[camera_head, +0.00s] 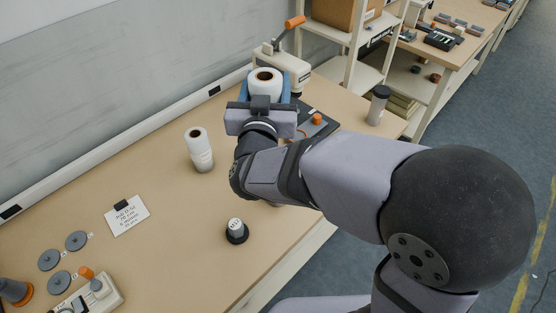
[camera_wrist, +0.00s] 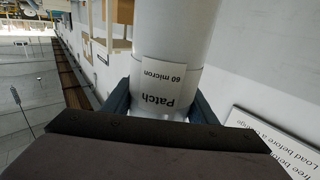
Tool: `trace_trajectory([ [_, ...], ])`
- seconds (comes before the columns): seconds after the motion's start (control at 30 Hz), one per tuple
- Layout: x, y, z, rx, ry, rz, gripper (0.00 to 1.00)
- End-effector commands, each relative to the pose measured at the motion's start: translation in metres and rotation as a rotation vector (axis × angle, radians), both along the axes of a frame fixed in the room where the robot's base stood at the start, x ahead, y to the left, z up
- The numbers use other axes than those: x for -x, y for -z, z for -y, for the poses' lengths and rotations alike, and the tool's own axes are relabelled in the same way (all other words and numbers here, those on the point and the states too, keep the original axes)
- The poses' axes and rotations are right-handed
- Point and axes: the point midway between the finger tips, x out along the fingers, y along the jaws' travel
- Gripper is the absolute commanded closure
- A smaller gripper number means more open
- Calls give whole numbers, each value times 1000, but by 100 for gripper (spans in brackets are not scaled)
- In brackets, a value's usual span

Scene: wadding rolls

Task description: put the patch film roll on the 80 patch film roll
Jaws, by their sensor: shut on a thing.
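My gripper (camera_head: 266,88) is shut on a white film roll (camera_head: 265,76), with one blue finger on each side of it. In the wrist view the held roll (camera_wrist: 175,35) fills the middle between the fingers (camera_wrist: 160,105), and its label reads "Patch 60 micron", upside down in the picture. In the head view the held roll looks upright, its core facing up; I cannot tell whether its bottom touches anything. Another white roll (camera_head: 199,150) stands upright on the table, to the left of my gripper and nearer the camera. Its label is too small to read.
A white device with an orange-handled lever (camera_head: 285,58) stands just behind my gripper. A dark plate with an orange knob (camera_head: 317,120) lies to the right. A small black-based cylinder (camera_head: 236,229), a card (camera_head: 127,215) and grey discs (camera_head: 76,240) are nearer. Table around the standing roll is clear.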

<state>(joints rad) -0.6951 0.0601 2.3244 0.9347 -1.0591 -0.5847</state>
Motion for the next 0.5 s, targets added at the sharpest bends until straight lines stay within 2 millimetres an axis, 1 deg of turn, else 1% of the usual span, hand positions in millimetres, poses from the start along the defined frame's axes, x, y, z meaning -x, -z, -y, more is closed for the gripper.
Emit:
trace_trajectory([
  [0.03, -1, -9, 13, -3, 28, 4, 82],
  [0.07, -1, -11, 19, -2, 42, 4, 82],
  [0.1, 2, -6, 26, 2, 59, 0, 82],
  [0.13, 3, 3, 27, 5, 66, -3, 82],
  [0.23, 4, 14, 29, 3, 76, -1, 82],
  [0.5, 4, 23, 28, 1, 75, 2, 82],
])
